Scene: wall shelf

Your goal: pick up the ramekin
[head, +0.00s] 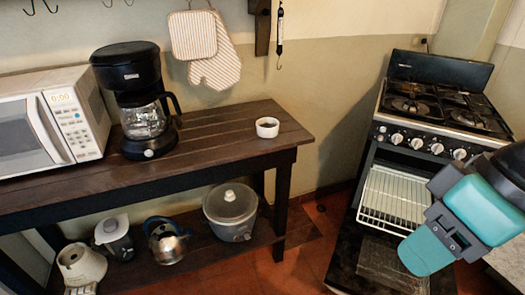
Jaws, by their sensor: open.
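The ramekin (267,128) is a small white cup with a dark inside. It stands upright near the right end of the dark wooden table (215,125), with nothing touching it. Part of my arm, in teal and dark grey, shows at the right edge in front of the stove, well to the right of the ramekin.
A black coffee maker (130,75) and a white microwave (50,125) stand left on the table. The lower shelf holds a grey pot (230,210), kettle (166,243) and other appliances. The stove (440,105) has its oven door open, with a rack (395,195) showing.

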